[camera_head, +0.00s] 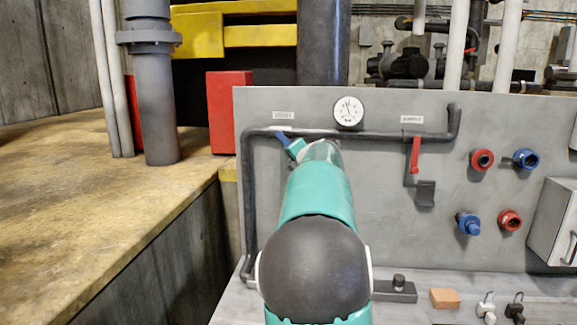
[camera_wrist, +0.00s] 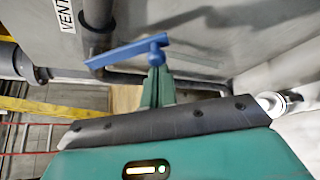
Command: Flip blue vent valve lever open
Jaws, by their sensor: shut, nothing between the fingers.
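The blue vent valve lever (camera_head: 283,139) is on the dark pipe at the upper left of the grey panel, below a small white label. In the wrist view the lever (camera_wrist: 125,52) is a flat blue bar, slanting slightly, with a rounded blue end at its right. My gripper (camera_wrist: 157,68) is shut and empty, its green fingertips right at that rounded end; whether they touch it I cannot tell. In the head view my gripper (camera_head: 296,149) is at the lever's lower right, and my arm hides part of the pipe and panel behind it.
A red lever (camera_head: 415,155) hangs from the same pipe to the right, and a round gauge (camera_head: 348,110) sits above it. Red and blue knobs (camera_head: 482,160) stick out at the panel's right. A brown block (camera_head: 445,298) lies on the ledge below.

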